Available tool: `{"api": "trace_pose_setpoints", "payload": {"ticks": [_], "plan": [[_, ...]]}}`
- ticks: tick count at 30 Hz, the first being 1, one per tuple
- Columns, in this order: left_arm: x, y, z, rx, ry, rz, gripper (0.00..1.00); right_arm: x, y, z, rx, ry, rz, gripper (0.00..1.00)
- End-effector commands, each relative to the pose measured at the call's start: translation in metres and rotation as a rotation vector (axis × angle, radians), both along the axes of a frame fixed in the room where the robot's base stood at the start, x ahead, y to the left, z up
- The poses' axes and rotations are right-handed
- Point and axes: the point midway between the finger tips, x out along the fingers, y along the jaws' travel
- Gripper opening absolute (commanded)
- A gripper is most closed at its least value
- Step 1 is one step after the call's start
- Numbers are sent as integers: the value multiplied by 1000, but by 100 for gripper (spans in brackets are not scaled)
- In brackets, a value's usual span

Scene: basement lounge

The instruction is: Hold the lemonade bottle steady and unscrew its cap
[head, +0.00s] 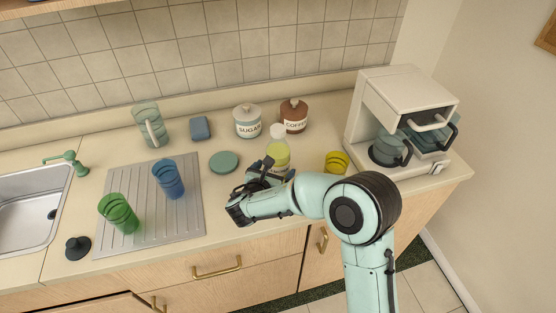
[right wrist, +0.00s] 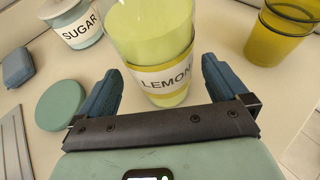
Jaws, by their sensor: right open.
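The lemonade bottle (head: 278,151) stands upright on the counter, with yellow-green contents and a whitish cap (head: 278,131) on top. In the right wrist view the bottle (right wrist: 165,82) shows its label, partly readable as "LEMON"; its top lies outside that view. My right gripper (head: 266,170) is at the front of the bottle, low down. In the right wrist view its open fingers (right wrist: 160,85) stand on either side of the bottle's lower part, with gaps visible. My left gripper is in neither view.
A yellow cup (head: 337,162) stands close right of the bottle, before the coffee machine (head: 400,115). Sugar (head: 248,122) and coffee (head: 294,116) jars stand behind. A green disc (head: 224,162) lies left.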

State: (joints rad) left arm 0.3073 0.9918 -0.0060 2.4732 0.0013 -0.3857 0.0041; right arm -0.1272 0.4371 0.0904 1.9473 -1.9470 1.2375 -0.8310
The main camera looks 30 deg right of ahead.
Motion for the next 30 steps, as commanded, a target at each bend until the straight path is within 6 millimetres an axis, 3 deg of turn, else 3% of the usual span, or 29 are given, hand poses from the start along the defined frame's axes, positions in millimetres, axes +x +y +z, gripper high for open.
{"api": "trace_pose_setpoints", "payload": {"ticks": [6,14,17,21,30], "plan": [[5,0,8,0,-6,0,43,15,-22,-12,0,0,-2,100],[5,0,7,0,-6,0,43,18,-24,-14,0,0,1,100],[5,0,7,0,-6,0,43,17,-23,-14,0,0,0,74],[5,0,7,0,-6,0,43,17,-23,-14,0,0,0,28],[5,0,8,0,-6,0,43,18,-24,-8,-1,-5,0,26]]}}
